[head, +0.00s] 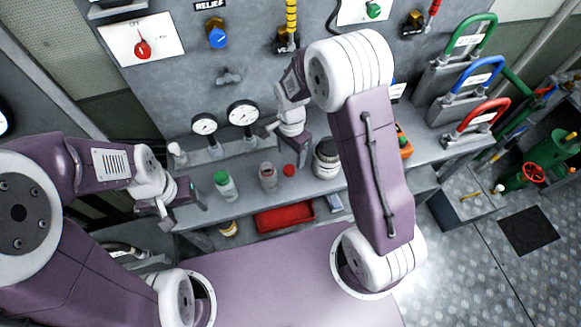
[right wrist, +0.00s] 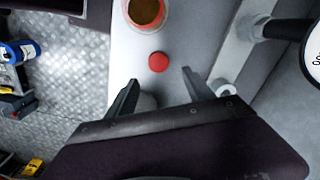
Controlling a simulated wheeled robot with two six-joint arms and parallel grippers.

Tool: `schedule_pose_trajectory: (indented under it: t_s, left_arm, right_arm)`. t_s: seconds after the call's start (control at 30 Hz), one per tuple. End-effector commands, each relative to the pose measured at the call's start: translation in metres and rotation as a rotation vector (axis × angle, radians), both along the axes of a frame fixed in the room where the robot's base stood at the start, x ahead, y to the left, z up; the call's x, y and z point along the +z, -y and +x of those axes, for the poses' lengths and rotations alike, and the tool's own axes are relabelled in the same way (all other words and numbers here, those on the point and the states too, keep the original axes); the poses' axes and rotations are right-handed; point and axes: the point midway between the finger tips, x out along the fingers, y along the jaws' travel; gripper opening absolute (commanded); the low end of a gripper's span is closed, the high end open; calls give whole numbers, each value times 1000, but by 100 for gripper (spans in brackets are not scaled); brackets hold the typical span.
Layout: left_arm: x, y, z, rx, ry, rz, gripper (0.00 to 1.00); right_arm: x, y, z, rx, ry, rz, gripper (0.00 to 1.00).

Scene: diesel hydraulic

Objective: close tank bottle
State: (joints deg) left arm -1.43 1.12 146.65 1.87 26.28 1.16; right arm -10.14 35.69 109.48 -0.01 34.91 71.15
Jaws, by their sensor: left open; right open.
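An open clear bottle (head: 268,178) stands on the grey bench shelf. In the right wrist view, its round mouth (right wrist: 147,11) shows brown content at the top edge. A small red cap (head: 289,170) lies on the shelf just right of the bottle, apart from it. The cap (right wrist: 158,62) also shows in the right wrist view, just beyond my fingertips. My right gripper (head: 288,146) is open and empty, behind and above the cap; its fingers (right wrist: 160,77) are spread. My left gripper (head: 185,213) is open and empty, left of the bottles at the shelf's front.
A green-capped bottle (head: 225,186) stands left of the open bottle. A black and white jar (head: 327,158) stands right of the cap. Two gauges (head: 242,113) rise behind the shelf. A red tray (head: 284,218) lies below the shelf. Coloured lever handles (head: 477,75) stand at right.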

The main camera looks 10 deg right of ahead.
Motion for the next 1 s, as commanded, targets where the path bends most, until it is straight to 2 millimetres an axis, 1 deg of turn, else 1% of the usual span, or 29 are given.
schedule_pose_trajectory:
  t_s: [0.03,0.13,0.47,0.57,0.67,0.7,0.8,1.0]
  left_arm:
    - [3,0,0,0,0,0,69]
    - [3,0,0,0,0,0,69]
    - [4,0,0,0,0,0,69]
    - [9,0,0,0,0,0,69]
    - [15,0,0,0,0,0,69]
    - [14,0,0,0,0,0,69]
    - [15,0,0,0,0,0,69]
    - [14,0,0,0,0,0,69]
  right_arm:
    - [-6,0,-1,0,-3,-1,61]
    - [-14,0,0,1,0,0,61]
    - [-18,0,0,1,0,0,61]
    - [-31,-1,-2,1,-4,0,61]
    - [-48,-3,-2,1,-5,-1,61]
    - [-55,-3,-2,1,-2,0,61]
    - [-65,-3,-1,1,0,0,61]
    - [-69,-3,-1,1,2,1,61]
